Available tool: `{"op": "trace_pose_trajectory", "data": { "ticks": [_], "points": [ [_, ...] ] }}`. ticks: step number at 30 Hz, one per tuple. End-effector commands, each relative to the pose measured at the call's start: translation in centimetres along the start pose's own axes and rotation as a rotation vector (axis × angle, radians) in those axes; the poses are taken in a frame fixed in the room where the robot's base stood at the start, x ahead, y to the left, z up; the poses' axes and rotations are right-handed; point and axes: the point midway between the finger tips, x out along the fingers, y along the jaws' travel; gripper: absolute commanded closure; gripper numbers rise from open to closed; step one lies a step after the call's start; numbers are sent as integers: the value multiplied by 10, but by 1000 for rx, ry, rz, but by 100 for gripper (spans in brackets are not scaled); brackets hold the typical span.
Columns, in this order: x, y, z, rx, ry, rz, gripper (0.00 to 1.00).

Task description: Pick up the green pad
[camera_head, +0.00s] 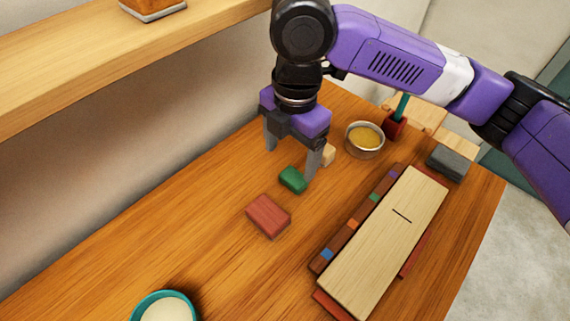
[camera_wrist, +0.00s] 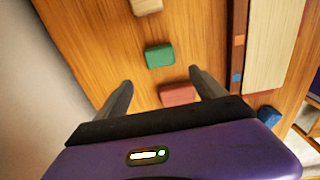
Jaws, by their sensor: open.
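The green pad (camera_head: 292,180) is a small rounded block lying flat on the wooden table. It also shows in the wrist view (camera_wrist: 159,56), ahead of my fingertips and roughly centred between them. My gripper (camera_head: 291,163) is open and points down, close to the pad, with one finger at each side of it in the head view. Whether a finger touches the pad I cannot tell.
A red block (camera_head: 268,215) lies near the pad. A beige block (camera_head: 328,155) is partly hidden behind my finger. A long pale board (camera_head: 390,240) with a coloured strip lies right. A bowl (camera_head: 364,139), a red cup (camera_head: 394,125) and a grey block (camera_head: 446,162) stand farther back. A shelf (camera_head: 100,60) overhangs left.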

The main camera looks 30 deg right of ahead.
Motion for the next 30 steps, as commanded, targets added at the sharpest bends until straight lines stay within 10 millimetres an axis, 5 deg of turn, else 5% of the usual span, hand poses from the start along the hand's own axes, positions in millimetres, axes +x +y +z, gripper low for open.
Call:
{"op": "trace_pose_trajectory", "data": {
  "ticks": [5,22,30],
  "points": [
    [4,-7,12,-3,-33,-30,20],
    [70,-8,13,-3,-30,-27,20],
    [76,-8,13,-4,-31,-25,20]
  ]
}}
